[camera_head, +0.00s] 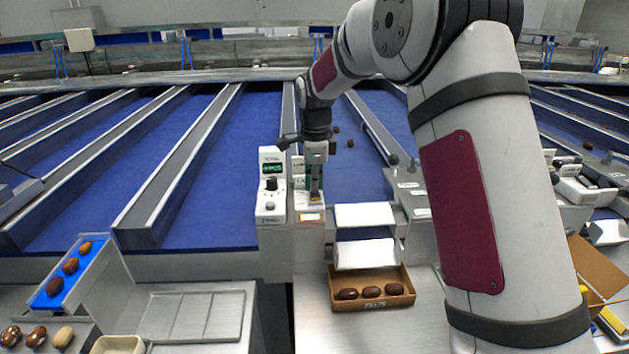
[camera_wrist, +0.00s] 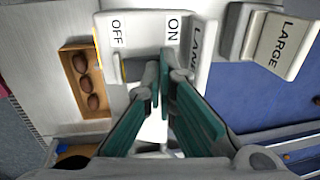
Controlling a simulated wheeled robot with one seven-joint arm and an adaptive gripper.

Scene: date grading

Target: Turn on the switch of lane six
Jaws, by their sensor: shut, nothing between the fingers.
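The white switch box (camera_wrist: 145,35) with OFF and ON labels fills the top middle of the wrist view. Its side panel (camera_wrist: 197,45) reads "LANE", and the lane number is hidden. My gripper (camera_wrist: 165,68) is shut and empty, with its fingertips at the box beside the ON end. I cannot tell whether they touch it. The switch's own lever or rocker is covered by the fingers, so its position cannot be told. In the head view my gripper (camera_head: 315,196) points down over the small white housing (camera_head: 311,217), beside a white unit (camera_head: 271,200) with a green display and a black knob.
A cardboard box of dark dates (camera_head: 371,301) stands on the bench in front. White chutes (camera_head: 365,216) are just right of my gripper. A "LARGE" sign (camera_wrist: 280,45) sits right of the switch box. Blue lanes (camera_head: 205,175) with metal dividers run behind.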

